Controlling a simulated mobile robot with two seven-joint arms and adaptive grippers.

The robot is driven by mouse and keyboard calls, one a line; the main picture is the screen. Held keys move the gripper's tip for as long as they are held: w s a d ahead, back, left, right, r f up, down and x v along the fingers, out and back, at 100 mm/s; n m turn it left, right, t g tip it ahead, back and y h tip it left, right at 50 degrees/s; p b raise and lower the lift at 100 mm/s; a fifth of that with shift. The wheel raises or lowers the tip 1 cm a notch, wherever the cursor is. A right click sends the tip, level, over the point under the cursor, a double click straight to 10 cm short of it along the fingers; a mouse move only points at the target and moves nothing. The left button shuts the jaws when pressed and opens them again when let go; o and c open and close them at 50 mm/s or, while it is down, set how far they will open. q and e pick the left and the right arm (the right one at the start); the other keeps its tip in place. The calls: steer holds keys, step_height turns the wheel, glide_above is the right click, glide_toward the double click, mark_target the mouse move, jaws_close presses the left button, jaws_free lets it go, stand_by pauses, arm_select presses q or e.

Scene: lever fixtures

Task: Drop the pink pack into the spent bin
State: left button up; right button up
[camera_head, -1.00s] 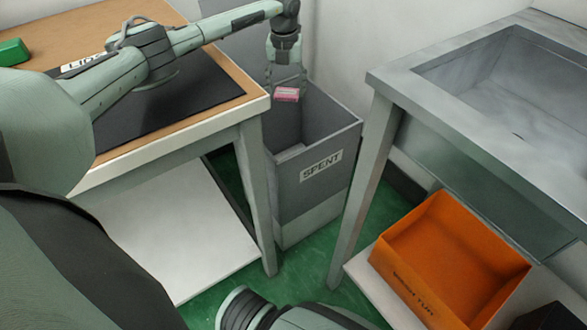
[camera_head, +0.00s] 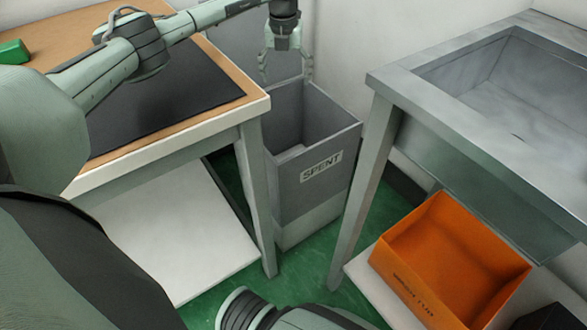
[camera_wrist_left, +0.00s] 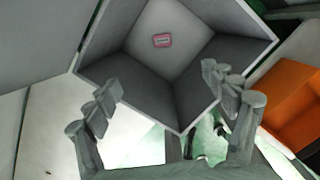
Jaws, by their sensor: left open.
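The spent bin (camera_head: 312,190) is a tall grey box with a SPENT label, standing between the wooden-topped table and the sink unit. The pink pack (camera_wrist_left: 162,41) lies inside the bin, on its light floor, in the left wrist view. The bin's front wall hides it in the head view. My left gripper (camera_head: 287,78) is above the bin's opening, open and empty. Its spread fingers also show in the left wrist view (camera_wrist_left: 165,95), with the bin's opening beyond them. My right gripper is not in view.
An orange bin (camera_head: 450,262) stands on the low shelf under the metal sink (camera_head: 500,90). A table with a black mat (camera_head: 165,100) stands at the left, with a green object (camera_head: 14,52) at its back. Table and sink legs flank the spent bin closely.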

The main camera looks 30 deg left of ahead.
arm_select(q)
step_height(320, 180, up, 8)
steer(key=shift+s+d, duration=0.2)
steer(key=shift+s, duration=0.25)
steer(key=shift+f, duration=0.1)
